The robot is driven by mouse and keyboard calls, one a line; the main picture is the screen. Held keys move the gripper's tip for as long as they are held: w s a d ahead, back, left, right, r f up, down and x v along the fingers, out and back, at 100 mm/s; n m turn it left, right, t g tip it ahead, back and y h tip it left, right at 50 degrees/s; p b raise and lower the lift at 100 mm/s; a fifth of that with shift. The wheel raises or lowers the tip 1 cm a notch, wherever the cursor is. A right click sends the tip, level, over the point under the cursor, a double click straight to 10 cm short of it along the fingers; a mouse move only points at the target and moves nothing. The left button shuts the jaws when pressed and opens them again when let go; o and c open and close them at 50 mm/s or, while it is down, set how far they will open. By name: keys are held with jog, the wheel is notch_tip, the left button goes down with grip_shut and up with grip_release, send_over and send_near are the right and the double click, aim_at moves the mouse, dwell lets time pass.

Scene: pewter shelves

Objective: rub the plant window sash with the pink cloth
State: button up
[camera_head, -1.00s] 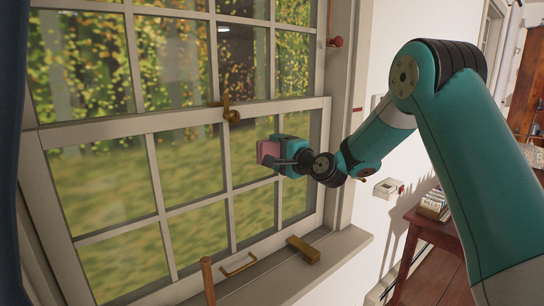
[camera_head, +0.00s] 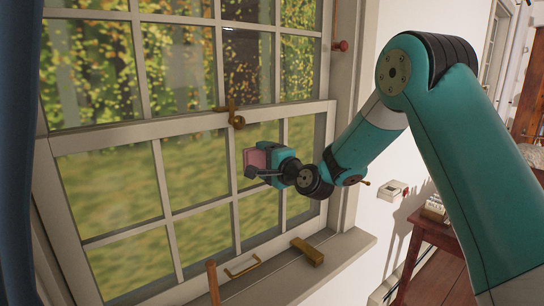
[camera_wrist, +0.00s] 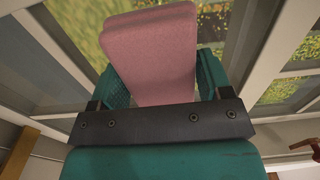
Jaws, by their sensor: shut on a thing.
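The window sash (camera_head: 196,210) is the lower white frame with several panes, with grass and foliage behind the glass. My gripper (camera_head: 256,168) is in front of its right half, just below the meeting rail. It is shut on the pink cloth (camera_head: 257,158), a folded pink block that also fills the upper middle of the wrist view (camera_wrist: 150,50). The cloth faces the panes near a vertical bar. I cannot tell whether it touches the sash.
A brass latch (camera_head: 236,120) sits on the meeting rail. A brass handle (camera_head: 243,267) is on the bottom rail. A brass-coloured block (camera_head: 307,252) lies on the sill (camera_head: 340,262). A wooden stick (camera_head: 213,282) rises in front. A dark blue curtain (camera_head: 18,150) hangs at left.

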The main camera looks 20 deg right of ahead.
aim_at(251, 163)
jog(key=shift+s+a+r+p, duration=0.1)
jog(key=shift+s+a+p, duration=0.2)
jog(key=shift+a, duration=0.4)
jog(key=shift+s+a+f+p, duration=0.1)
jog(key=shift+s+a+p, duration=0.05)
jog(key=shift+a+p, duration=0.4)
jog(key=shift+s+a+r+p, duration=0.1)
jog(key=shift+s+a+p, duration=0.15)
jog(key=shift+a, duration=0.55)
jog(key=shift+s, duration=0.1)
jog(key=shift+b+v, duration=2.35)
jog(key=shift+v, duration=0.6)
jog(key=b+v, duration=0.2)
jog(key=v, duration=0.1)
